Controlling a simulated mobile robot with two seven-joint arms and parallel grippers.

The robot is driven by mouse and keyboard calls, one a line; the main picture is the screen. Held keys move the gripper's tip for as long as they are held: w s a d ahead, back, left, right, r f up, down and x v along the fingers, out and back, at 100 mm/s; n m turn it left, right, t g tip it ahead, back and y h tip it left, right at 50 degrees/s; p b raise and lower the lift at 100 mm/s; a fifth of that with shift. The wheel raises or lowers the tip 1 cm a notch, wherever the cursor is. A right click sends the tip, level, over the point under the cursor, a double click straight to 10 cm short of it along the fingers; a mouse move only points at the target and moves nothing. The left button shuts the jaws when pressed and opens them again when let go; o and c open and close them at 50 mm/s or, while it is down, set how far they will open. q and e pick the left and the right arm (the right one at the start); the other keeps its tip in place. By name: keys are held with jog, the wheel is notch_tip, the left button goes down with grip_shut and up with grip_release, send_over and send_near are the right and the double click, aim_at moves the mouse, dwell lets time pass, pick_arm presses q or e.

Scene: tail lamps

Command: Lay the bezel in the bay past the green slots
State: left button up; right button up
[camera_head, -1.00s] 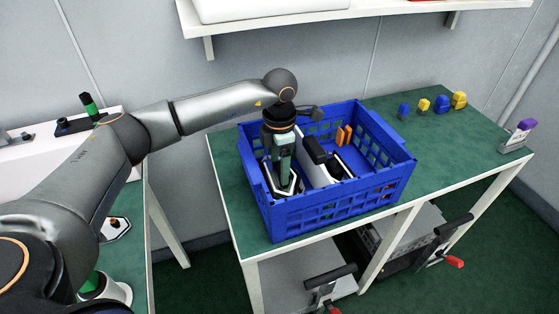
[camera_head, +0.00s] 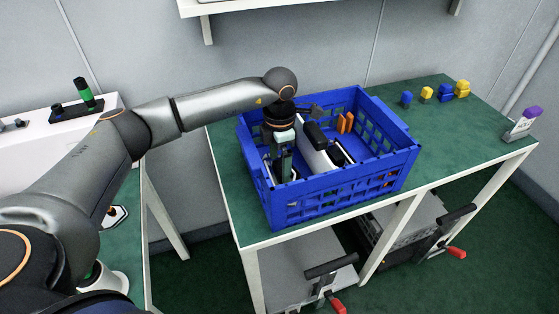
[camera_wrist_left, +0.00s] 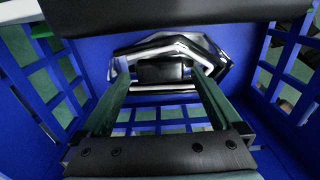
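The bezel (camera_wrist_left: 160,42), a six-sided piece with a bright chrome rim and a dark block in its middle, shows in the left wrist view inside the blue crate (camera_head: 345,192). My left gripper (camera_wrist_left: 162,75) points down into the crate. Its two green fingers are apart, with their tips overlapping the chrome rim on either side of the dark block; I see no clear grip. In the head view the left gripper (camera_head: 281,172) is near the crate's left corner, its tips hidden by the wall. My right gripper is not in view. I cannot make out green slots.
The crate also holds a white piece (camera_head: 314,150), black parts and orange pieces (camera_head: 345,123). Its walls stand close around my gripper. Blue and yellow blocks (camera_head: 427,93) stand at the back of the green table (camera_head: 437,130). Another bench (camera_head: 147,245) is at left.

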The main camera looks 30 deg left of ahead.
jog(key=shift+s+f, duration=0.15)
pick_arm(q)
notch_tip(320, 180, up, 12)
jog(key=shift+r+p, duration=0.25)
jog(key=shift+p, duration=0.05)
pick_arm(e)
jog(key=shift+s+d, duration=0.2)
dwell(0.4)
